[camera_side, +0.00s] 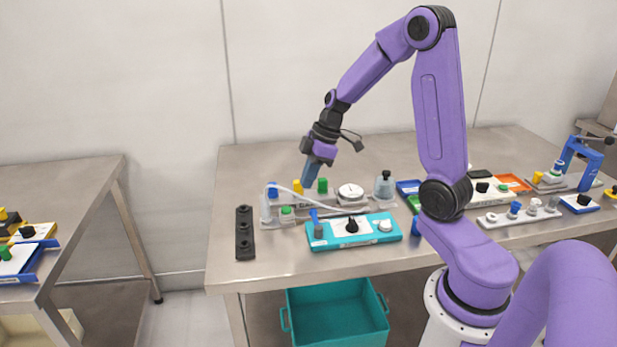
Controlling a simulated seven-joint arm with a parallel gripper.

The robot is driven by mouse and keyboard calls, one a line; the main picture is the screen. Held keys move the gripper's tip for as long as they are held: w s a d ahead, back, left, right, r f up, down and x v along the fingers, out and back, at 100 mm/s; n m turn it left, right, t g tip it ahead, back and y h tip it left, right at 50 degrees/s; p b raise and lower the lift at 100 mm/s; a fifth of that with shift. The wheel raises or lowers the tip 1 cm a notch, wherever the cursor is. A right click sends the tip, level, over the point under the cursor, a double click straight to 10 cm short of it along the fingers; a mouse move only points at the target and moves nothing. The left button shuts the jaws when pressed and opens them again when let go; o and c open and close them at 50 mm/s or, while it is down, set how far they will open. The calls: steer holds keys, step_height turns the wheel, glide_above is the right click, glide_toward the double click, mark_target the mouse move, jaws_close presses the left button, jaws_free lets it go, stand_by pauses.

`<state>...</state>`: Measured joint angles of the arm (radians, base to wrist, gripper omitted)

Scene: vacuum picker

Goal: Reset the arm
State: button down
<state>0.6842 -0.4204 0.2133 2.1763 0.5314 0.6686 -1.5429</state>
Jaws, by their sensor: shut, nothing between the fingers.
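My gripper (308,176) is at the end of my purple arm, pointing down above the row of equipment on the steel table (268,157). It is shut and holds nothing. Its tip is close to a yellow cap (297,186) and a green cap (323,186) in the picture; whether it touches either I cannot tell. My arm is bent, with its elbow high and its forearm reaching down to the left.
A teal panel (377,238) with a black knob lies near the front edge. A dark strip (245,245) lies at its left. A glass flask (384,187) and a white dial (350,192) stand behind. A teal bin (338,318) sits below. The table's back left is clear.

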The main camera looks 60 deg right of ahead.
steer(key=shift+a, duration=0.1)
steer(key=s+a+r+n+g, duration=0.2)
steer(key=s+a+r+g, duration=0.1)
steer(key=s+a, duration=1)
steer(key=s+a+h, duration=0.2)
steer(key=s+a, duration=0.1)
steer(key=s, duration=1)
steer(key=shift+s+r+n+t+h, duration=0.2)
steer(key=shift+r+n+t+h, duration=0.1)
steer(key=shift+r, duration=0.05)
